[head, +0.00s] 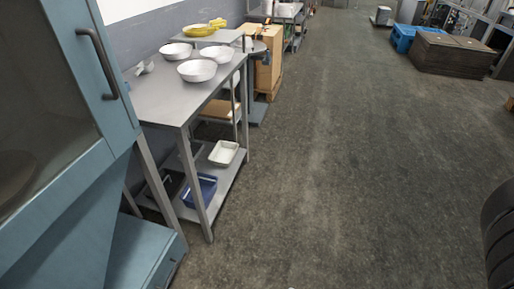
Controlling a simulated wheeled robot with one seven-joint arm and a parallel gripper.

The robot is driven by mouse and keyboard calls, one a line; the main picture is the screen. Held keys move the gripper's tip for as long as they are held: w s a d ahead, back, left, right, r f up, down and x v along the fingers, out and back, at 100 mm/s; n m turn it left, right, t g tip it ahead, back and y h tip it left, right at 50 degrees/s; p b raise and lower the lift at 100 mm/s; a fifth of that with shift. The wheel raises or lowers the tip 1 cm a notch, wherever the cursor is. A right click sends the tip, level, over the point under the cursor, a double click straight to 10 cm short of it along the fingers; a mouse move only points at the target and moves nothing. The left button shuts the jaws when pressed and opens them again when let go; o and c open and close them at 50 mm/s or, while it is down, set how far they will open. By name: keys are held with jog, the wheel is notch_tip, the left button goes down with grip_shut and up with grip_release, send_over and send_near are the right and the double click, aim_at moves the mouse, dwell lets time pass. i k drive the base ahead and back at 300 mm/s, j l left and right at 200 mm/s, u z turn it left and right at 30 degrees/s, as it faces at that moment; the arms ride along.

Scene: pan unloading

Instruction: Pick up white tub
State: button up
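A white rectangular tub (223,153) sits on the lower shelf (219,182) of the metal table at the left, near its far right end. Its open top faces up and it looks empty. A blue tub (200,189) is in front of it on the same shelf, with a dark tray (165,186) to the left of that. My gripper is not in view.
The steel tabletop (165,98) above holds white bowls (197,71); its front leg (196,185) stands near the tubs. A blue cabinet (65,150) fills the left foreground. The grey floor (340,150) is largely clear. Crates (452,54) stand far right.

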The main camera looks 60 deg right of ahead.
aim_at(224, 153)
jog(key=z, duration=1.1)
jog(key=i+u, duration=0.15)
jog(key=u, duration=0.2)
jog(key=i+l+u, duration=0.15)
jog(key=u, duration=0.2)
jog(key=i+l+u, duration=0.1)
jog(key=u, duration=0.2)
jog(key=i+l+u, duration=0.1)
jog(key=l, duration=0.25)
jog(key=i+l+u, duration=0.1)
jog(key=i+l, duration=0.35)
jog(key=l, duration=0.25)
jog(key=i+l+u, duration=0.15)
jog(key=l, duration=0.2)
jog(key=i+l+u, duration=0.1)
jog(key=l, duration=0.25)
jog(key=i+l+u, duration=0.1)
jog(key=l, duration=0.3)
jog(key=i+l, duration=0.15)
jog(key=l, duration=0.25)
jog(key=i+l, duration=0.1)
jog(key=l, duration=0.35)
jog(key=i+l, duration=0.15)
jog(key=l, duration=0.25)
jog(key=i+l, duration=0.1)
jog(key=l, duration=0.35)
